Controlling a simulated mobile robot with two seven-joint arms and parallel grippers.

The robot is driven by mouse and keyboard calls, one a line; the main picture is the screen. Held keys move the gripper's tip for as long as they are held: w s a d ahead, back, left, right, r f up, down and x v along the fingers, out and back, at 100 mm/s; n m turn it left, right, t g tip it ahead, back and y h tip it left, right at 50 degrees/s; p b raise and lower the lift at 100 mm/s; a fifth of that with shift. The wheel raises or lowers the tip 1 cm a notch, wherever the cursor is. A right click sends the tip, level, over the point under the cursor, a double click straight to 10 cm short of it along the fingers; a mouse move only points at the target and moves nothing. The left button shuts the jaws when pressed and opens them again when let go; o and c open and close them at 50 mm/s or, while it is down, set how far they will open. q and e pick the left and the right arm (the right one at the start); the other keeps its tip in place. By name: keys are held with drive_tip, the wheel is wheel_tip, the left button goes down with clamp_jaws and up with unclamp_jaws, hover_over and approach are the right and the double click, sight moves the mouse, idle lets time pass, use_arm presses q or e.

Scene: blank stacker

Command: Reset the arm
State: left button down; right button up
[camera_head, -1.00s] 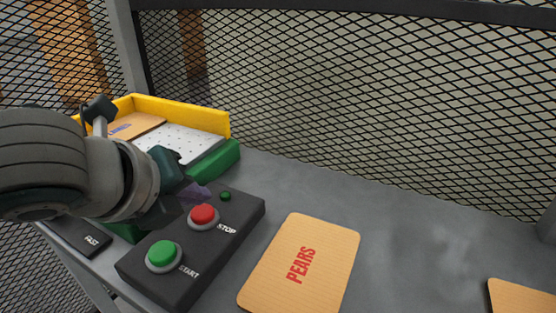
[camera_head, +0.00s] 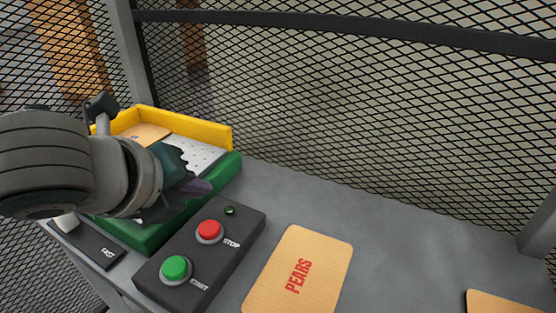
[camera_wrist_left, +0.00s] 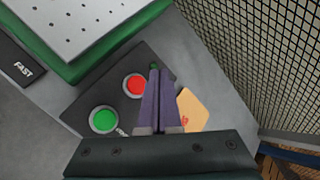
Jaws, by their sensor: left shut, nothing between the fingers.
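My left gripper (camera_head: 200,187) comes in from the left in the head view, above the green and yellow stacker near the control box. In the left wrist view its purple fingers (camera_wrist_left: 158,100) are together with nothing between them, and they overlap the view of the control box. My left arm hides part of the stacker. My right gripper is in neither view.
The black control box (camera_head: 190,285) has a green START button (camera_head: 175,268) and a red STOP button (camera_head: 209,230). The stacker's yellow wall (camera_head: 185,124) holds a cardboard blank (camera_head: 148,134). Mesh fencing (camera_head: 350,100) stands behind.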

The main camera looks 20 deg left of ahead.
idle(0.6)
use_arm(q)
drive_tip(key=s+d+r+n+g+p, duration=0.2)
drive_tip(key=s+r+n+p, duration=0.2)
drive_tip(key=s+n, duration=0.35)
drive_tip(key=s+d+r+n+g+h+p, duration=0.1)
drive_tip(key=s+d+r+n+g+p, duration=0.1)
drive_tip(key=s+r+n+p, duration=0.5)
drive_tip(key=s+d+r+n+g+p, duration=0.1)
drive_tip(key=s+d+n+g+p, duration=0.1)
drive_tip(key=s+n, duration=0.6)
wheel_tip(320, 180, up, 36)
drive_tip(key=w+n+p, duration=0.1)
drive_tip(key=w+p, duration=0.1)
drive_tip(key=p, duration=3.4)
drive_tip(key=shift+w+a, duration=0.15)
drive_tip(key=shift+w, duration=0.2)
